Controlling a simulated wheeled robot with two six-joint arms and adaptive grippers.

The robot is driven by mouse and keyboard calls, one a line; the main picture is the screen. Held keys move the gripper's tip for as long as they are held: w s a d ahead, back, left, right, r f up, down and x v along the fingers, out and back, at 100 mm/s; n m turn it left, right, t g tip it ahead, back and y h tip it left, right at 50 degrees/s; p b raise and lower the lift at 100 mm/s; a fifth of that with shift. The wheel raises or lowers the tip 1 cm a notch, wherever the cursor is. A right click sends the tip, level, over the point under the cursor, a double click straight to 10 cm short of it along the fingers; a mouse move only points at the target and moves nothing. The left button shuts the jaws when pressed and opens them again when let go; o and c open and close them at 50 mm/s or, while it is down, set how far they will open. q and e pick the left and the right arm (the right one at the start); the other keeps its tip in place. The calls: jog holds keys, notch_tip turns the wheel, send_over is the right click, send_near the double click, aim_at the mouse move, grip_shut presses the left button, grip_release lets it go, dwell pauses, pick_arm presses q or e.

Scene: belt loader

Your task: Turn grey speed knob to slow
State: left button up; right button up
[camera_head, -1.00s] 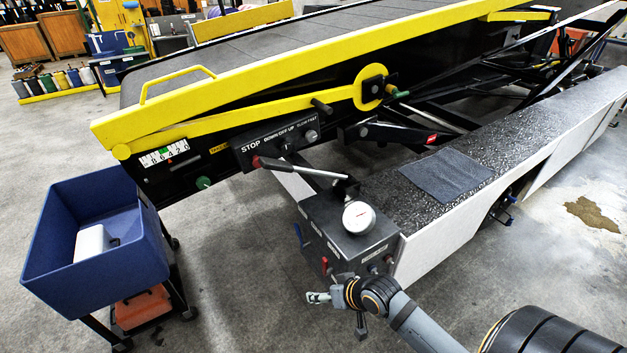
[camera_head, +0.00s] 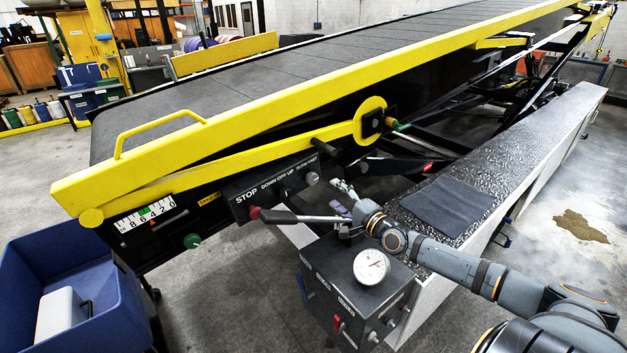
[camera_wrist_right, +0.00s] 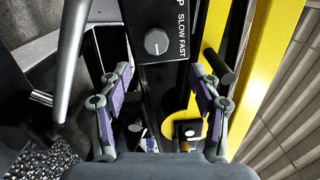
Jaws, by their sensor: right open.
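The grey speed knob (camera_head: 312,178) sits at the right end of the black control panel (camera_head: 262,198), under the "SLOW FAST" label. In the right wrist view the round knob (camera_wrist_right: 157,42) is at the top centre, between the lines of the two fingers and beyond their tips. A small light mark shows on its face; which label it points to I cannot tell. My right gripper (camera_head: 342,190) is open and empty, a little right of and below the knob, apart from it. Its two spread fingers also show in the right wrist view (camera_wrist_right: 162,74). My left gripper is out of view.
A dark peg (camera_head: 324,147) sticks out above the knob. A box with a round gauge (camera_head: 371,267) stands below my right forearm. The yellow rail (camera_head: 270,95) runs above.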

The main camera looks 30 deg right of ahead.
aim_at(314, 180)
jog(key=w, duration=0.3)
jog(key=w+b, duration=0.1)
jog(key=w, duration=0.5)
jog(key=shift+w+a+f+b, duration=0.25)
jog(key=shift+a+f+b, duration=0.05)
jog(key=shift+a+b, duration=0.1)
jog(key=shift+w, duration=0.55)
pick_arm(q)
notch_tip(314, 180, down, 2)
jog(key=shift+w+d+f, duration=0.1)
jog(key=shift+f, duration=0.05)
pick_arm(e)
jog(key=c, duration=1.1)
